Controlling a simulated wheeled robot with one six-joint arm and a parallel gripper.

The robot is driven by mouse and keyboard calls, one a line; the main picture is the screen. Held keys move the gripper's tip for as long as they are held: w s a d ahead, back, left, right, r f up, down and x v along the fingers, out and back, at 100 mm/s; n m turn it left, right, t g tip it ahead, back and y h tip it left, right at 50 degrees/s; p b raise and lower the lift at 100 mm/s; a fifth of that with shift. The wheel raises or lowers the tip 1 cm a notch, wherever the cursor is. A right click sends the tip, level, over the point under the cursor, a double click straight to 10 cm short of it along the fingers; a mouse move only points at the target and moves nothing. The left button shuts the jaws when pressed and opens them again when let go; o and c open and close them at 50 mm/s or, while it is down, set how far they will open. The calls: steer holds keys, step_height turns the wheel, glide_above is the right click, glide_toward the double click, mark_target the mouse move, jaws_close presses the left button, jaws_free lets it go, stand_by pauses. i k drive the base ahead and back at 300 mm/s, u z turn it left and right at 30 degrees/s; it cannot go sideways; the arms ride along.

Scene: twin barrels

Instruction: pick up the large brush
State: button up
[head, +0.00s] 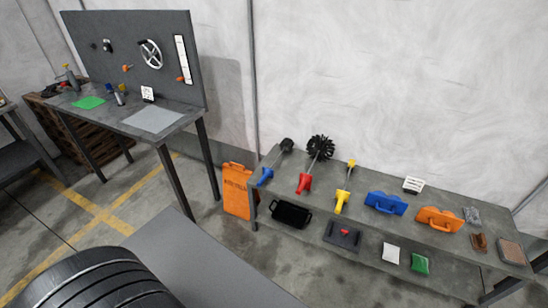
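Three long brushes lie on the top of the low grey bench in the head view. The one with the largest head, a round black bristle head and a red handle, looks like the large brush (321,148). Its handle points toward the front edge of the bench. A brush with a blue handle and a smaller dark head (287,146) lies to its left. A thinner one with a yellow handle and yellow tip (342,201) lies to its right. My gripper is not in view.
The low bench (380,178) also bears a blue tool (386,204), an orange tool (438,219) and small items; its lower shelf holds a black tray (291,214). An orange sign (237,190) stands left of it. A taller workbench (185,117) stands further left.

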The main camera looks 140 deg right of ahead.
mark_target(320, 147)
steer(key=z, duration=5.6)
steer(key=k, duration=0.5)
steer(key=u, duration=0.9)
steer(key=i, duration=0.85)
steer(key=u, duration=0.45)
steer(key=i, duration=1.05)
steer(key=z, duration=0.8)
steer(key=i, duration=0.6)
steer(key=z, duration=0.45)
